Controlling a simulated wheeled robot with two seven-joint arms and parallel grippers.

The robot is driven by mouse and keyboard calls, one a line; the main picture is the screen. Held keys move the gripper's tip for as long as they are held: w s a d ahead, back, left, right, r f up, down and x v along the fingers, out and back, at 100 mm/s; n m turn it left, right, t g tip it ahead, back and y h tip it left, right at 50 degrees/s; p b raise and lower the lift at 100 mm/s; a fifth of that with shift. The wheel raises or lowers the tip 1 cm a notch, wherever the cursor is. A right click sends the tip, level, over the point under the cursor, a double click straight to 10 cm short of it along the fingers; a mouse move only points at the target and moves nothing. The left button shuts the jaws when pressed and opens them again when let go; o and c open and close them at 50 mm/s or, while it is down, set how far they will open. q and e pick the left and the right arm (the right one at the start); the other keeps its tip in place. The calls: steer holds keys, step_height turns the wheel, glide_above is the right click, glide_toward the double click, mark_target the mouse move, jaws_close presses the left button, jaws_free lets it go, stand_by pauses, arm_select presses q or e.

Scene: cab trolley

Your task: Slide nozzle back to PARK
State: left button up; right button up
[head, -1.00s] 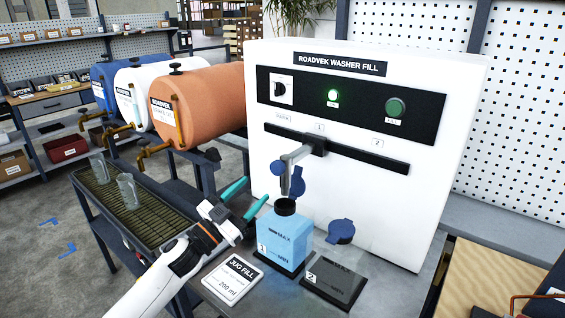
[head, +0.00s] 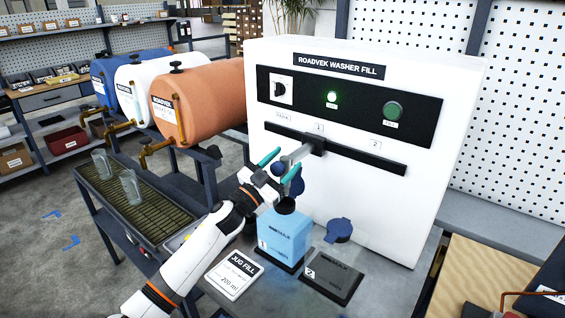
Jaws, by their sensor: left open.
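The grey nozzle (head: 298,152) hangs from a carriage on the black rail (head: 365,157) of the white washer fill machine, near mark 1. Its spout end is partly hidden behind my left gripper. The PARK label (head: 283,131) is at the rail's left end; mark 2 is to the right. My left gripper (head: 280,164) is open, its teal fingers raised at the nozzle, one on its left and one overlapping it in the picture. Whether they touch it I cannot tell. A blue-filled jug (head: 287,238) with an open black neck stands below, at place 1. My right gripper is not in view.
A dark place 2 pad (head: 332,278) lies right of the jug, with a blue cap (head: 339,231) behind it. A JUG FILL card (head: 234,274) lies in front. Drums on the left include an orange one (head: 200,103). Glass jugs stand on a grated tray (head: 150,212).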

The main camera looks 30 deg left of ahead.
arm_select(q)
steer(key=shift+c, duration=0.2)
jaws_close()
steer(key=a+b, duration=0.3)
steer(key=a, duration=1)
steer(key=shift+w+a, duration=0.15)
steer(key=shift+w, duration=0.3)
steer(key=shift+r, duration=0.1)
steer(key=shift+c, duration=1)
jaws_free()
steer(key=shift+a, duration=0.1)
steer(key=shift+o, duration=1.2)
steer(key=shift+a, duration=0.1)
